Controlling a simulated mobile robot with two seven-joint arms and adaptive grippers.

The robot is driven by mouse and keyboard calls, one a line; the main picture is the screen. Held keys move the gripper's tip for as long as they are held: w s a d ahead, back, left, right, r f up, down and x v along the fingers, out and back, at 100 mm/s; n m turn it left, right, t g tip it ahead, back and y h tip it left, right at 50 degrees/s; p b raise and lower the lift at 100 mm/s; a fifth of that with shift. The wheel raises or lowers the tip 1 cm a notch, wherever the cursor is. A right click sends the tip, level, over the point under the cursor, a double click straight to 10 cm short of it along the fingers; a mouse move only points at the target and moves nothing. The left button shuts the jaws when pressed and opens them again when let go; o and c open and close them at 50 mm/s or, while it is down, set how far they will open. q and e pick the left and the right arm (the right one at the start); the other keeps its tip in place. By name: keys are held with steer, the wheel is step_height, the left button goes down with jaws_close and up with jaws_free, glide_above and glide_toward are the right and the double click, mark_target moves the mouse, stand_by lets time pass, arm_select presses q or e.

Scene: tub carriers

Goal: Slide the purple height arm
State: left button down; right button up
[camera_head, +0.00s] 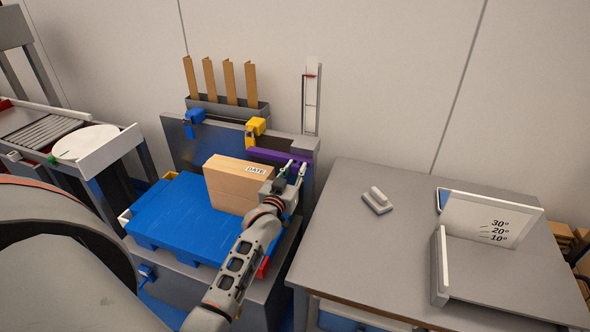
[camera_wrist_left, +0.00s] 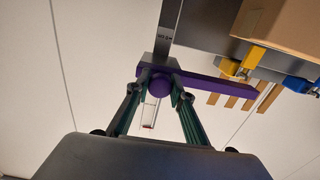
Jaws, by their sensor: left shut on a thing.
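The purple height arm (camera_head: 277,157) is a long bar that sticks out to the left from a grey slide block beside the upright scale (camera_head: 311,98). It lies just behind and above the box (camera_head: 238,184) marked DATE. My left gripper (camera_head: 292,173) is at the bar's right end. In the left wrist view its two green-padded fingers (camera_wrist_left: 160,98) close around the round purple knob (camera_wrist_left: 159,85) of the height arm (camera_wrist_left: 215,85). The fingers partly hide the knob. My right gripper is not seen in either view.
The box stands on a blue pallet (camera_head: 165,215). A yellow clamp (camera_head: 256,126) and a blue clamp (camera_head: 194,117) sit on the grey back panel. At the right, a grey table (camera_head: 350,225) holds a small block (camera_head: 377,201) and an angle gauge (camera_head: 490,218).

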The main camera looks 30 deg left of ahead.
arm_select(q)
steer(key=c, duration=1.8)
jaws_free()
steer(key=shift+w+r, duration=0.1)
steer(key=shift+r, duration=0.45)
steer(key=shift+o, duration=0.4)
steer(key=shift+f, duration=0.15)
steer(key=shift+f, duration=0.1)
steer(key=v, duration=1.2)
steer(key=shift+f, duration=0.1)
